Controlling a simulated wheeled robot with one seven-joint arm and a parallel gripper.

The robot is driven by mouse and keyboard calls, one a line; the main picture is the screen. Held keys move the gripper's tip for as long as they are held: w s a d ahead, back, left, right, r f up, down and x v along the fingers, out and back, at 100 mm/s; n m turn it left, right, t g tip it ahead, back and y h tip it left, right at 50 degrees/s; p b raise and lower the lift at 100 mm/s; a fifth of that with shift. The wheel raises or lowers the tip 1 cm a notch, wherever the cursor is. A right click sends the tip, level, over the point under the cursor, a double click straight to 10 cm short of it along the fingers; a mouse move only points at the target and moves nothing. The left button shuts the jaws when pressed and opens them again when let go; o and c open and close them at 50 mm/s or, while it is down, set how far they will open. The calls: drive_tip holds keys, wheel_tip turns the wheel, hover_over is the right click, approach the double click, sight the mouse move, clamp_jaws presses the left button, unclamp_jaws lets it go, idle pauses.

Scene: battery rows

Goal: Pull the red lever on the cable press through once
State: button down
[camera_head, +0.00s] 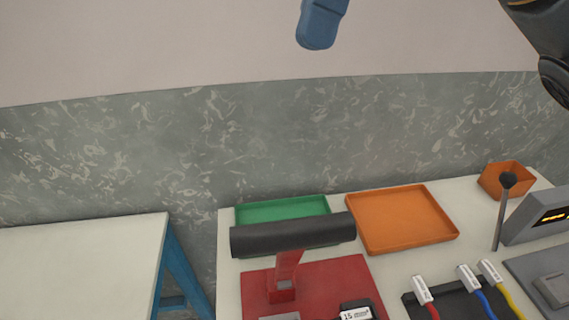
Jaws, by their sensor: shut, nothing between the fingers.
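The cable press has a red base plate (340,274) on the right-hand table. Its red lever (286,268) rises from a small red block on that plate and ends in a thick black cylindrical crossbar (293,234). The lever stands raised, with the crossbar above the plate's back edge in this view. The blue tip of my gripper (318,40) hangs at the top edge, well above the lever and apart from it. It looks shut and empty; the rest of it is cut off by the frame.
Behind the press lie a green tray (282,210) and an orange tray (402,218). A pale table (80,262) stands left, beyond a gap.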

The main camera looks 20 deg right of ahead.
idle(0.3)
drive_tip(key=s+p+x, duration=0.1)
drive_tip(key=s+x, duration=0.1)
drive_tip(key=x, duration=1.1)
drive_tip(key=shift+s+r, duration=0.3)
drive_tip(key=shift+r, duration=0.05)
drive_tip(key=shift+d, duration=0.1)
